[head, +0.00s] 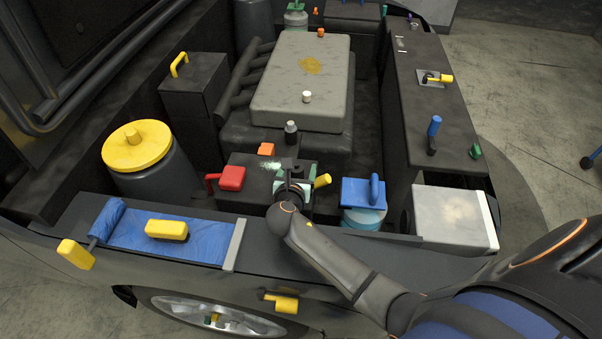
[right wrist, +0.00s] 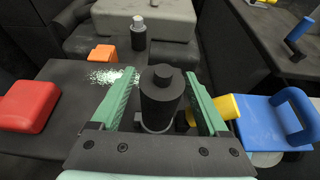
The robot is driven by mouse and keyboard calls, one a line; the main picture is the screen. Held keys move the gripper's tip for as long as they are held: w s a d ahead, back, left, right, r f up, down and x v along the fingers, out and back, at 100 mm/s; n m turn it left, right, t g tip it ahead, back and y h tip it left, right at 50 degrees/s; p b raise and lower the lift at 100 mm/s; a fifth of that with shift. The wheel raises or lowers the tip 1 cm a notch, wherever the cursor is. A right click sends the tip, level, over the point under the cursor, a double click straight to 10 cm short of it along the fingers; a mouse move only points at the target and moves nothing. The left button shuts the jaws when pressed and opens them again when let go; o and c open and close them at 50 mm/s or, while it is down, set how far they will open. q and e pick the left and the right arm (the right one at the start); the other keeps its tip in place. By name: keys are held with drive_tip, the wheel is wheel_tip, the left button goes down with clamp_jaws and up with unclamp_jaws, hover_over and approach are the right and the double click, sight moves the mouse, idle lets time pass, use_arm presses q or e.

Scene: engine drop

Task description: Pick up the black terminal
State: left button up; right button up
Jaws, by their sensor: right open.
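The black terminal (right wrist: 161,98) is a dark, stepped cylinder standing upright on the dark battery block (right wrist: 60,75) in the right wrist view. My right gripper (right wrist: 163,85) is open, its two green fingers on either side of the terminal with a visible gap on each side. In the head view my right gripper (head: 293,188) is over the battery block, and the wrist largely hides the terminal there. A yellow handle (right wrist: 228,107) sits just right of the right finger. My left gripper is in neither view.
A red cap (head: 231,178) lies left of the gripper and a blue-lidded reservoir (head: 363,193) stands right. Pale powder (right wrist: 113,77), an orange block (right wrist: 103,54) and a dark cylinder with a light top (right wrist: 138,33) are beyond. A blue mat (head: 125,228) covers the fender's left.

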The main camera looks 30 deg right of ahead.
drive_tip(key=shift+w+d, duration=0.1)
drive_tip(key=shift+w, duration=0.05)
drive_tip(key=shift+c, duration=0.3)
clamp_jaws()
idle(0.3)
